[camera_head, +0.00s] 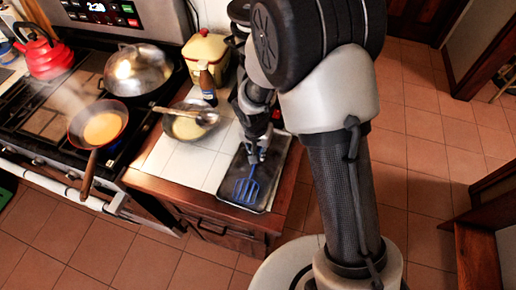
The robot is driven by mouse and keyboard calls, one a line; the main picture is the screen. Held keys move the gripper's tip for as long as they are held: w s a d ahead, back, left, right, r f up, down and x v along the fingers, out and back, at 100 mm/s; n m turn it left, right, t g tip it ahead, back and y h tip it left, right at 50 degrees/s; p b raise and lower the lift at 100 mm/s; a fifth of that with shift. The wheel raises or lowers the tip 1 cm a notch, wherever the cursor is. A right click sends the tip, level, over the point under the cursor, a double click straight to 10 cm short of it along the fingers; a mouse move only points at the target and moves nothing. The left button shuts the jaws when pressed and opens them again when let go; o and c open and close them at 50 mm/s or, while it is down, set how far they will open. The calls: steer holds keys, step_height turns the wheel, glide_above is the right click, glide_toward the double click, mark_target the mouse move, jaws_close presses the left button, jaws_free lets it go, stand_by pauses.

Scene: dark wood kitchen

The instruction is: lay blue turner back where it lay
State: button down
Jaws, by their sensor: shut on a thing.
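The blue turner (247,188) has a slotted head that shows over a dark tray (229,182) at the counter's front right corner. My gripper (258,157) is shut on the turner at its upper end and points down at the tray. The turner's head points toward the front edge of the tray. I cannot tell whether the head touches the tray or hangs just above it. My arm and gripper hide most of the handle and part of the tray.
Left of the tray are a small pan (186,127), a dark bottle (207,86) and a yellow pot (207,50). The stove holds a steaming frying pan (104,126), a domed metal pan (139,72) and a red kettle (45,57). White tiles between are clear.

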steer(key=c, duration=1.4)
jaws_free()
steer(key=shift+r, duration=0.1)
steer(key=r, duration=0.4)
steer(key=s+r, duration=0.1)
steer(key=r, duration=0.6)
steer(key=shift+s+a+r, duration=0.3)
steer(key=shift+s+r, duration=0.05)
steer(key=shift+s, duration=0.05)
steer(key=s+d+r+n+t, duration=0.2)
steer(key=s+d+r, duration=0.9)
steer(key=r, duration=0.4)
steer(key=s, duration=0.3)
steer(key=s+d+r+n, duration=0.1)
steer(key=s, duration=0.2)
steer(key=s+n, duration=0.1)
steer(key=s, duration=0.2)
steer(key=shift+d+r+t+y, duration=0.15)
steer(key=shift+d+t+y, duration=0.15)
steer(key=shift+t, duration=0.1)
